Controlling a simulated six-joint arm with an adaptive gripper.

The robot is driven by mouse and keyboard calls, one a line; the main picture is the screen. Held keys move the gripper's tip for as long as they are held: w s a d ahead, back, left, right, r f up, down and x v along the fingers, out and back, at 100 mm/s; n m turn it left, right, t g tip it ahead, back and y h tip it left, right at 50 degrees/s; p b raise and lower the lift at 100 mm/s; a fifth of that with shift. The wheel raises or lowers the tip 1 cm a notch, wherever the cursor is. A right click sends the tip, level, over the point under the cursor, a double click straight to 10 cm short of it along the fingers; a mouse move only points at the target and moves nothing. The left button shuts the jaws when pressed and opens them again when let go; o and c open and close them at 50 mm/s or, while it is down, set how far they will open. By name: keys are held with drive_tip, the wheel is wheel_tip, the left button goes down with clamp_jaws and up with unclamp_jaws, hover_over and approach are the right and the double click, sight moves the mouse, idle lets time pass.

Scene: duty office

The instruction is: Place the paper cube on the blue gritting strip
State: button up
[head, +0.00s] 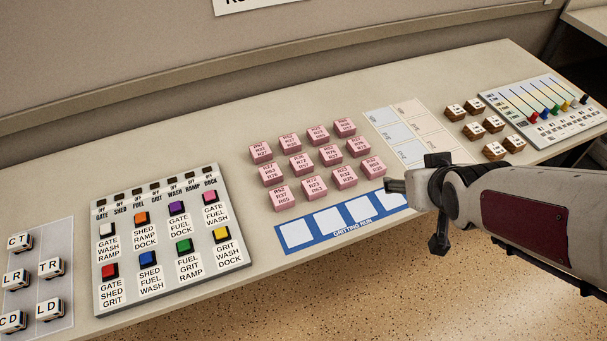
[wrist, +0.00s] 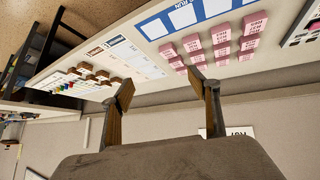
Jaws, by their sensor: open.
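Several pink paper cubes (head: 300,162) with printed lines on top stand in a grid of rows on the desk; they also show in the wrist view (wrist: 222,36). The blue gritting strip (head: 342,235), lettered GRITTING RUN, lies in front of them with a row of bare white squares; it shows at the top of the wrist view (wrist: 199,27). My gripper (head: 397,188) is open and empty, above the strip's right end and partly hiding it. In the wrist view its two fingers (wrist: 163,88) stand apart with nothing between them.
A panel of coloured buttons (head: 163,240) lies to the left, with white lettered blocks (head: 49,267) beyond it. A pale sheet of boxes (head: 402,128), brown blocks (head: 474,127) and a slider panel (head: 541,105) lie to the right. The desk's front edge runs close below the strip.

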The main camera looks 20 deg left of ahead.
drive_tip(key=w+a+f+n+y, duration=0.1)
drive_tip(key=a+f+y, duration=0.1)
drive_tip(key=a+f, duration=0.3)
drive_tip(key=a+f+n+y, duration=0.1)
drive_tip(key=a+f+n, duration=0.15)
drive_tip(key=a, duration=0.45)
drive_tip(key=n+g+y, duration=0.2)
drive_tip(key=y, duration=0.1)
approach(282, 196)
drive_tip(key=shift+w+a+f, duration=0.2)
drive_tip(key=shift+a+f, duration=0.15)
drive_tip(key=shift+f, duration=0.15)
drive_tip(key=shift+w+a+f, duration=0.2)
drive_tip(key=shift+a+f, duration=0.15)
drive_tip(key=shift+f, duration=0.2)
drive_tip(key=shift+x, duration=1.3)
drive_tip(key=shift+w+a, duration=0.1)
drive_tip(key=shift+w, duration=0.05)
drive_tip(key=shift+r+x, duration=0.25)
drive_tip(key=shift+x, duration=2.2)
drive_tip(key=shift+w+a, duration=0.1)
